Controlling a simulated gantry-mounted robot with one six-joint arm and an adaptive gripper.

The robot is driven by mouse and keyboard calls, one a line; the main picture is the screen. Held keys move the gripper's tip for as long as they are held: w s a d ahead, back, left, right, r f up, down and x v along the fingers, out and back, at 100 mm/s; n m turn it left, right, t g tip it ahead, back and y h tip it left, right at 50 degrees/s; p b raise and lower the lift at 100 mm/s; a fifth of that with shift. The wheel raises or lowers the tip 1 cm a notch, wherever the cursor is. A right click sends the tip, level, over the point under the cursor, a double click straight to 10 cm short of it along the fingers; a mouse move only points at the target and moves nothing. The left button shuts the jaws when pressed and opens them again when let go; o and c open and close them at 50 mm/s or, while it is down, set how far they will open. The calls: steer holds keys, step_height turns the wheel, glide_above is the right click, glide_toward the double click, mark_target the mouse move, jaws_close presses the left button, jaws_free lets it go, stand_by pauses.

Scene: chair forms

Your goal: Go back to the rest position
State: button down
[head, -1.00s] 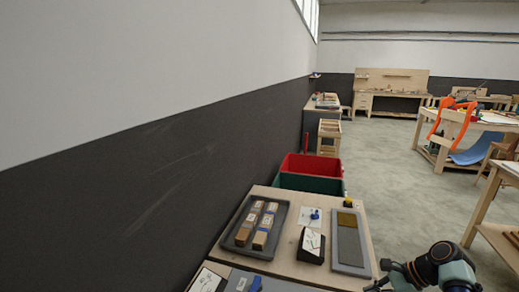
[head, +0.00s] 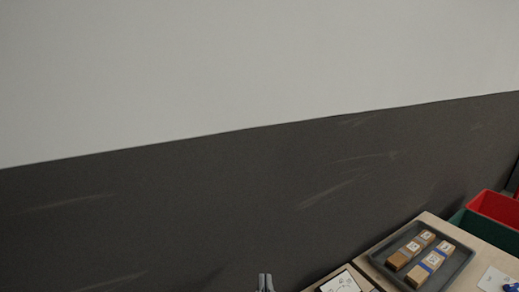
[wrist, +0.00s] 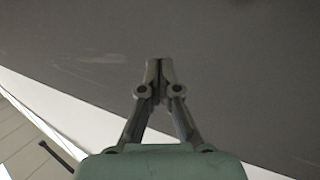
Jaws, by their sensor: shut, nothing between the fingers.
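My gripper (wrist: 160,68) shows in the wrist view with its fingertips together and nothing between them. It points toward a dark grey wall surface, and no object is close to it. In the head view only the tip of my gripper (head: 265,282) shows at the bottom edge, in front of the dark lower wall. The rest of my arm is out of the head view.
At the lower right of the head view, a grey tray (head: 377,262) holds wooden blocks with labels on a light wooden table (head: 449,228). A white card (head: 341,283) lies left of the tray. A red bin (head: 495,207) and a green bin (head: 462,218) stand behind.

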steer(key=s+a+f+n+g, duration=0.15)
steer(key=s+f+g, duration=0.25)
steer(key=s+f, duration=0.75)
step_height(320, 180, up, 37)
steer(key=p, duration=3.5)
step_height(320, 180, down, 38)
steer(key=a+b, duration=0.1)
steer(key=b, duration=3.7)
steer(key=shift+y, duration=0.3)
